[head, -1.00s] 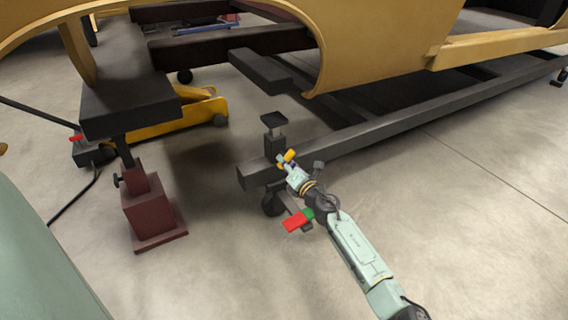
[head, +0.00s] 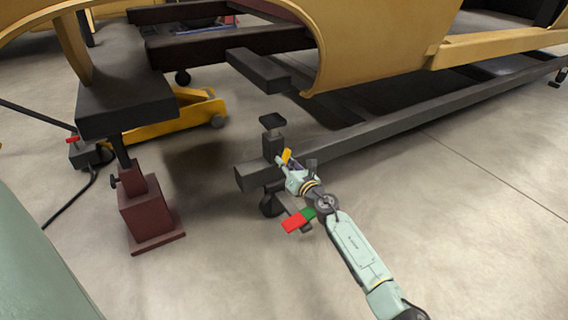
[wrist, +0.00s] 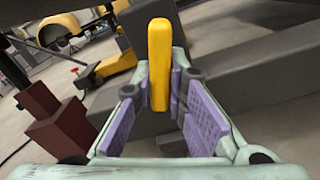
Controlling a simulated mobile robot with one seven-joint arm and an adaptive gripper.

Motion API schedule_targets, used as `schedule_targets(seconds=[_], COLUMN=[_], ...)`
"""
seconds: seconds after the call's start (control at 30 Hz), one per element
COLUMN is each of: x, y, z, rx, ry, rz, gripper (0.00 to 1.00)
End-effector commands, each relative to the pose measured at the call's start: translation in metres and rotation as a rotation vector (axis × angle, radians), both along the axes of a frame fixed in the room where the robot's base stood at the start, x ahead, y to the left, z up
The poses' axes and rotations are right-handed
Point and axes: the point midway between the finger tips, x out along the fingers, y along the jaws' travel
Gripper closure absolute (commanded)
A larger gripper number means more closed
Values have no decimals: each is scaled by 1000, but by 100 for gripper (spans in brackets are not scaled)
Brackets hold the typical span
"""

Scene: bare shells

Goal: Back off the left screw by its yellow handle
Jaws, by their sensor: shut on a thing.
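The yellow handle (wrist: 159,62) stands nearly upright between the finger pads of my gripper (wrist: 158,95) in the wrist view. My gripper is shut on the handle. In the head view the handle (head: 286,156) shows as a small yellow piece at the tip of my gripper (head: 283,160). It sits beside a dark screw stand (head: 272,142) with a square top plate, at the near end of a long grey beam (head: 350,140). The screw itself is mostly hidden behind the handle and my gripper.
A red and green piece (head: 298,220) sits below my wrist. A dark red jack stand (head: 147,215) and a yellow floor jack (head: 185,115) stand to the left. A yellow car shell (head: 380,45) hangs above. The floor on the right is open.

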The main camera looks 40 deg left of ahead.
Motion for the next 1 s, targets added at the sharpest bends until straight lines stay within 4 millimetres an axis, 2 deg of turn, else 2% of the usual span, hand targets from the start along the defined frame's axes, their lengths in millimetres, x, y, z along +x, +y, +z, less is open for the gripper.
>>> schedule_targets(seconds=[0.27, 0.3, 0.6, 0.87, 1.0], x=[0, 0, 0, 0, -2], y=[0, 0, 0, 0, -9], z=[0, 0, 0, 0, 1], rx=[1, 1, 1, 0, 1], ry=[1, 1, 1, 1, -2], rz=[1, 1, 1, 0, -2], gripper=[100, 85, 67, 67, 67])
